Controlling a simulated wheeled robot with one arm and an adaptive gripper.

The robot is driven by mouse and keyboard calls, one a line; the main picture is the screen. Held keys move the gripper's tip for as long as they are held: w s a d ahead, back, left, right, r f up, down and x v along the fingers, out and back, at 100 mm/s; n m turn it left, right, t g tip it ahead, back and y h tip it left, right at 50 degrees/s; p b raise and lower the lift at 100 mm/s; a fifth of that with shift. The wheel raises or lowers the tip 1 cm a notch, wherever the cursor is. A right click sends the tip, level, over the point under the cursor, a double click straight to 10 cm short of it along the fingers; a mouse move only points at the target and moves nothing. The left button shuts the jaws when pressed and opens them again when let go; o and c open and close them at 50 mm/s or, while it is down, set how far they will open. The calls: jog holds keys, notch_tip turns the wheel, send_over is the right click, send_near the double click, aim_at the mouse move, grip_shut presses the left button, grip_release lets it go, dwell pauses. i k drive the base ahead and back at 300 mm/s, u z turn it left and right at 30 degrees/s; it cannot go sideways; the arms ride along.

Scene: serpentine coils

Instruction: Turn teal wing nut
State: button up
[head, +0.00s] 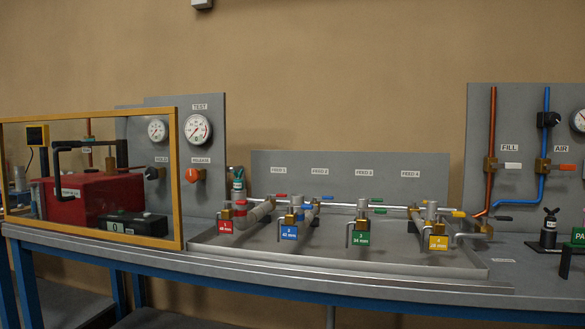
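A small upright fitting with a teal part (238,184) and a darker top stands at the left end of the grey tray, just right of the gauge panel. It is the only teal thing I can make out. It is too small to tell whether the teal part is a wing nut or which way any wings point. Its lower end is partly hidden behind a grey pipe fitting. My gripper is not in view.
The tray (340,257) holds pipes with red, blue, green and yellow tags. A yellow-framed guard (177,180) encloses a red tank (95,196) at left. The gauge panel (213,140) stands behind. A black fitting (549,229) stands at right. Space above the tray is clear.

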aim_at(239, 174)
jog(key=z, duration=0.1)
jog(key=i, duration=0.9)
jog(key=u, duration=1)
